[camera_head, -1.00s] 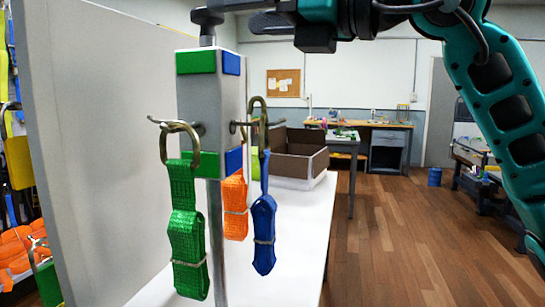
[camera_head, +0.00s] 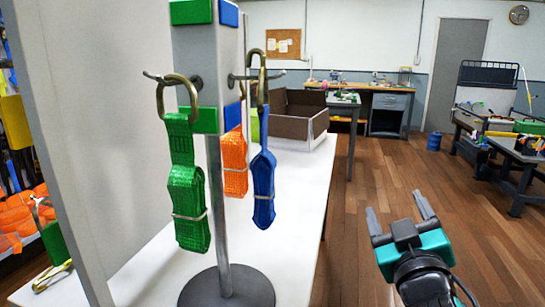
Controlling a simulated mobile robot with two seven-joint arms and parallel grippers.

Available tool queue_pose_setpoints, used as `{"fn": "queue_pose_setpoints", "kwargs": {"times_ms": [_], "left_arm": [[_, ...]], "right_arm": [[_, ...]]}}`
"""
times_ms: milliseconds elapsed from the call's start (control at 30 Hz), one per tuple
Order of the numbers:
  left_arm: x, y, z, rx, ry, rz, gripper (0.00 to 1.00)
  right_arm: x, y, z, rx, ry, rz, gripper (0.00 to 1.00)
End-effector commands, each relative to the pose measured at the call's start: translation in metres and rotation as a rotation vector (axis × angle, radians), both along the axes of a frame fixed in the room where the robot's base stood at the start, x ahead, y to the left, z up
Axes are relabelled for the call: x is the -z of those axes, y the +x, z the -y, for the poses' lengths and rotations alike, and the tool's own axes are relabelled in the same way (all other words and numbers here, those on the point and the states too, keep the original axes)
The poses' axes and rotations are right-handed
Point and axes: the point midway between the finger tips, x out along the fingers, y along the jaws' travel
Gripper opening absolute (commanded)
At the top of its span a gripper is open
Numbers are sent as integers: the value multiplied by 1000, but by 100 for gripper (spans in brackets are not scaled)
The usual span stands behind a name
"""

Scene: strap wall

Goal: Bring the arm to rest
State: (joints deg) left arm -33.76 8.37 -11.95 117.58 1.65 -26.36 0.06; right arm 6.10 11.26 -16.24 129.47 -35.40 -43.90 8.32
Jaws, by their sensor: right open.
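My right gripper (camera_head: 402,215) is at the lower right of the head view, over the wooden floor, right of the white table (camera_head: 290,215). Its two grey fingers are spread apart with nothing between them. It touches nothing and is clear of the strap stand. My left gripper is not in view.
A grey stand (camera_head: 227,240) on the table carries a green strap (camera_head: 187,190), a blue strap (camera_head: 263,185) and an orange strap (camera_head: 234,165) on hooks. A brown open box (camera_head: 290,125) sits behind. A grey panel (camera_head: 90,150) borders the left. The floor (camera_head: 390,180) right of the table is open.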

Motion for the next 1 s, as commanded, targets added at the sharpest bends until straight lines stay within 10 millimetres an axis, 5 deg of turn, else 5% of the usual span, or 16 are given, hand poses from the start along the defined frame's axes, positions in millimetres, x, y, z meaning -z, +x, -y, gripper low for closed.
{"fn": "queue_pose_setpoints", "kwargs": {"times_ms": [33,200,400,733,1000], "left_arm": [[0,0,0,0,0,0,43],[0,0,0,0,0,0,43],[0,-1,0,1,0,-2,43],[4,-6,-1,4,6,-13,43],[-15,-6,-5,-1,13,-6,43]], "right_arm": [[40,-12,7,19,57,-137,74],[153,-70,19,68,208,-568,74],[231,-150,16,83,312,-949,74],[284,-262,3,71,407,-1384,74],[289,-230,-5,9,414,-1243,74]]}}
